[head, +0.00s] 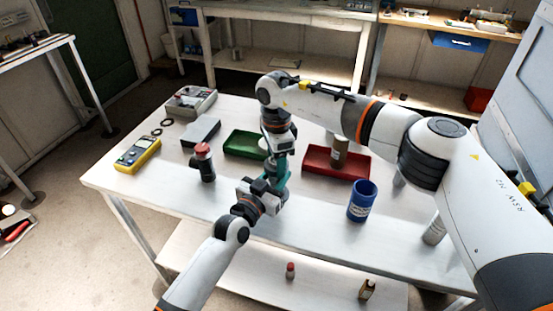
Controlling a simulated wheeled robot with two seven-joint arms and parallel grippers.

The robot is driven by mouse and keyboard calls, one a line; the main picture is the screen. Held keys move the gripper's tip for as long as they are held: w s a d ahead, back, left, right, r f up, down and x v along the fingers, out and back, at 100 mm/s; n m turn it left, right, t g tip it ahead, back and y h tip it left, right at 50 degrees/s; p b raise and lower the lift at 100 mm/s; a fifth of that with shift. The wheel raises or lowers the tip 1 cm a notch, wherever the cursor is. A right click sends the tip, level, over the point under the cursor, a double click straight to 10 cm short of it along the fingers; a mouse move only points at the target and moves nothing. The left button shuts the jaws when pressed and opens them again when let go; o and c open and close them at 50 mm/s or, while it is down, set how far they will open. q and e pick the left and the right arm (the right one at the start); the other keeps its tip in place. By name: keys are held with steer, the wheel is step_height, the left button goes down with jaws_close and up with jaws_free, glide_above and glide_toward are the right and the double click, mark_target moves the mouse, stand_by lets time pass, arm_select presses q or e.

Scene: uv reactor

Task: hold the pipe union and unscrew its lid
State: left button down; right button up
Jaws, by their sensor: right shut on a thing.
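The pipe union (281,168), a small teal-green part, is near the middle of the table in the head view, mostly hidden by my two grippers. My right gripper (279,153) comes down on it from above and is shut on its upper part. The lid cannot be told apart from the body here. My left gripper (269,190) reaches in from the lower left, close against the lower part of the union. Its fingers are small and partly covered, so whether they touch or grip it cannot be told.
On the white table (310,228) are a green tray (236,147), a red tray (318,168) with a brown jar (340,149), a blue container (362,201), a red-capped dark bottle (204,163), and a yellow meter (138,154). The front middle is clear. My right arm spans the right side.

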steer(key=shift+r, duration=0.2)
steer(key=shift+r, duration=0.9)
steer(key=shift+r, duration=0.1)
steer(key=shift+r, duration=1.9)
arm_select(q)
steer(key=c, duration=0.8)
jaws_free()
steer(key=shift+c, duration=0.2)
